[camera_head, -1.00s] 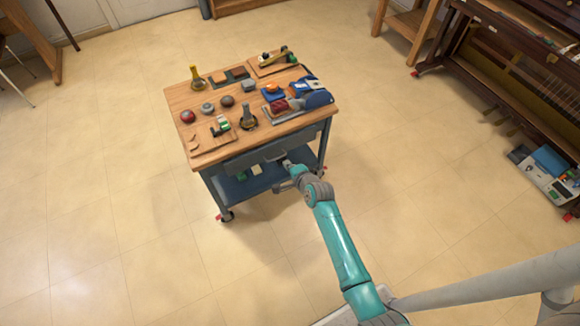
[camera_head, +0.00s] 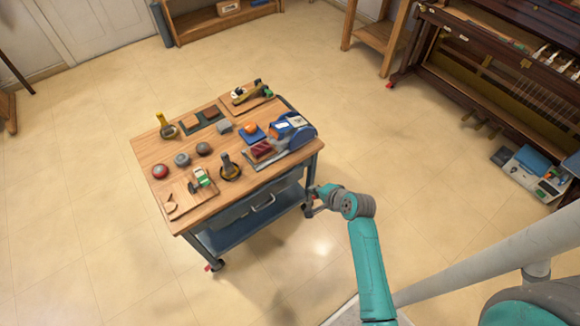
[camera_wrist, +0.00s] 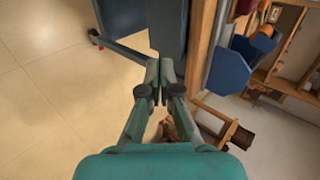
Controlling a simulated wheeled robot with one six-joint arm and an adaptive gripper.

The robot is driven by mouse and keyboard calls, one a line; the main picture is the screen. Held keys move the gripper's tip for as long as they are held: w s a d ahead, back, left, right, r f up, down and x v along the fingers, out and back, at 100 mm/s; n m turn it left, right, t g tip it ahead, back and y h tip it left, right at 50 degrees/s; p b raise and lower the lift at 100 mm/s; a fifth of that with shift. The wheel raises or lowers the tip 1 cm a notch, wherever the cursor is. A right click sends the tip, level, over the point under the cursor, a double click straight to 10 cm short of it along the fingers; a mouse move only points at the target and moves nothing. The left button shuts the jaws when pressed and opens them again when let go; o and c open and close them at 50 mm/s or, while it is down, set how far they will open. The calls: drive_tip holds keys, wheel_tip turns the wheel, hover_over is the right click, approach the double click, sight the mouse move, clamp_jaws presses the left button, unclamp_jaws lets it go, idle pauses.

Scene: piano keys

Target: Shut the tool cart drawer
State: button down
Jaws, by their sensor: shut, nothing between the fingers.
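The tool cart (camera_head: 150,150) stands left of centre in the head view, with a wooden top and a grey-blue frame. Its grey drawer (camera_head: 232,217) is below the top's front edge, with a light bar handle (camera_head: 263,203). I cannot tell how far the drawer stands out. My gripper (camera_head: 308,208) is right of the handle, by the cart's front right corner. In the wrist view my gripper (camera_wrist: 159,75) is shut and empty, its fingertips close to a dark grey-blue cart part (camera_wrist: 169,28). Whether they touch it is unclear.
Tools, round pieces and a blue box lie on the cart top. A lower blue shelf (camera_head: 228,236) is under the drawer. An upright piano (camera_head: 490,65) and a wooden stand (camera_head: 375,38) are at the back right. The floor (camera_head: 90,270) around the cart is open.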

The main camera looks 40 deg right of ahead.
sight(289, 172)
drive_tip(key=x, duration=0.4)
drive_tip(key=w+r+x, duration=0.1)
drive_tip(key=x, duration=0.7)
drive_tip(key=shift+w+d+r, duration=0.1)
drive_tip(key=shift+w+r, duration=0.15)
drive_tip(key=shift+w, duration=0.5)
drive_tip(key=shift+w, duration=1.2)
drive_tip(key=shift+r, duration=0.1)
